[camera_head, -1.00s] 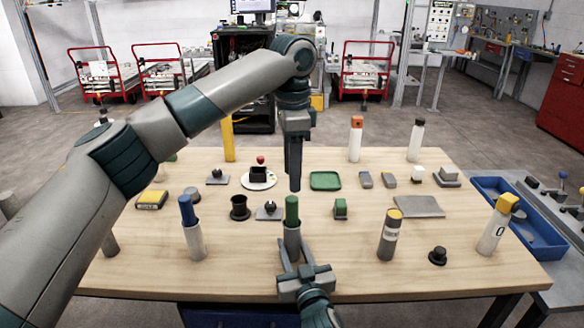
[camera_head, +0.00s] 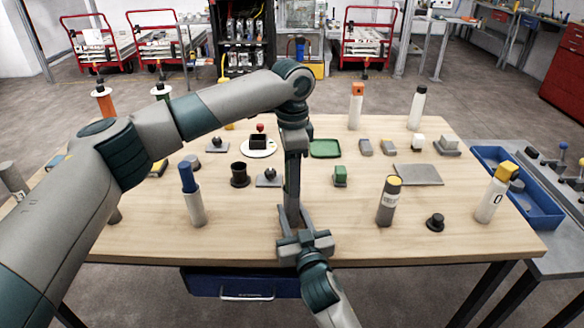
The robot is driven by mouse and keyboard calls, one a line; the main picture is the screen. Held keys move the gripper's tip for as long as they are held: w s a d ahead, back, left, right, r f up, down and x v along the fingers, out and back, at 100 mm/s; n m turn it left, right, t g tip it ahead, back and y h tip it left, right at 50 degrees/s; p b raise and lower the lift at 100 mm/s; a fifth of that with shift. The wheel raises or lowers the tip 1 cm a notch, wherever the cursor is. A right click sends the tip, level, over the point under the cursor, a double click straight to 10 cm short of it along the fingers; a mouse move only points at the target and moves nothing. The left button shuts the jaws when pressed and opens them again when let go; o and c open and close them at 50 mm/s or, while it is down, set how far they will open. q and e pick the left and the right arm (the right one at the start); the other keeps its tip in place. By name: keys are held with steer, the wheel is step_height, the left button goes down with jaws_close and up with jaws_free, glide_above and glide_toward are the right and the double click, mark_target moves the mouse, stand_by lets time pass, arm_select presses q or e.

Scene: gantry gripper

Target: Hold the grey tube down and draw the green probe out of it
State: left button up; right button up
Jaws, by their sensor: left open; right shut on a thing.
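The grey tube (camera_head: 292,214) stands at the front middle of the table. My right gripper (camera_head: 294,222) comes in from the front edge, with its jaws shut on the tube low down. My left gripper (camera_head: 292,178) points straight down over the tube, open, with its fingers at the height of the green probe. The probe is almost wholly hidden behind the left fingers, with only a thin green sliver (camera_head: 286,185) at their left edge. I cannot tell whether the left fingers touch the probe.
A white tube with a blue probe (camera_head: 188,178) stands to the left, and a dark grey tube with a yellow top (camera_head: 389,202) to the right.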

arm_select(q)
steer(key=shift+f, duration=0.1)
steer(key=shift+c, duration=0.6)
jaws_close()
steer(key=shift+r, duration=0.25)
steer(key=shift+r, duration=1.2)
arm_select(e)
steer(key=shift+f, duration=0.1)
arm_select(q)
steer(key=shift+r, duration=0.35)
steer(key=shift+r, duration=1.3)
steer(key=shift+r, duration=0.2)
